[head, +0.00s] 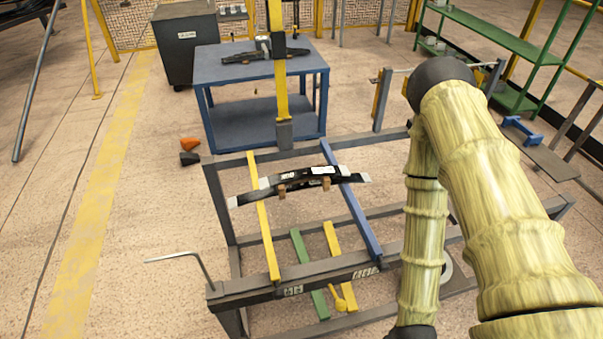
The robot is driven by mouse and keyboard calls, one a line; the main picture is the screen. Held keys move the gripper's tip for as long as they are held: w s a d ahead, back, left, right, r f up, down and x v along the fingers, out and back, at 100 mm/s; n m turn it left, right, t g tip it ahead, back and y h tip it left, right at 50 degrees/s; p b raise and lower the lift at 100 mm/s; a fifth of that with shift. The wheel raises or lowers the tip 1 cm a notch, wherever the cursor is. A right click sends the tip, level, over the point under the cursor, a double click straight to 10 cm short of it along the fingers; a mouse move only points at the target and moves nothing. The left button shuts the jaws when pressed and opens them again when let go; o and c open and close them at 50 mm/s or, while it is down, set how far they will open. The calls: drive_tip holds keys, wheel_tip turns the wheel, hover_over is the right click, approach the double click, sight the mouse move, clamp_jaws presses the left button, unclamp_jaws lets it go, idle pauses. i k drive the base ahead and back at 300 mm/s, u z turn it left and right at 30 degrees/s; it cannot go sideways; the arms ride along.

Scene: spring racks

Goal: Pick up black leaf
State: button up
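A black leaf spring (300,180) lies across the yellow bar (262,215) and the blue bar (358,215) of a dark metal rack (325,278). It looks like stacked, slightly arched black strips with pale labels and light ends. Two small brown blocks show at its near side. Another dark leaf-like assembly (238,58) lies on the blue table behind. My arm bends down on the right side of the picture and leaves at the bottom edge. My gripper is out of view, so its distance to the leaf cannot be seen.
A yellow post (280,85) stands behind the rack, in front of the blue table (222,75). A bent grey rod (185,257) sticks out at the rack's left. A green shelf (510,38) stands at the back right. The floor left of the rack is mostly clear.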

sight(266, 183)
drive_tip(key=k, duration=0.5)
drive_tip(key=z, duration=1.95)
drive_tip(key=i, duration=1)
drive_tip(key=u, duration=2.95)
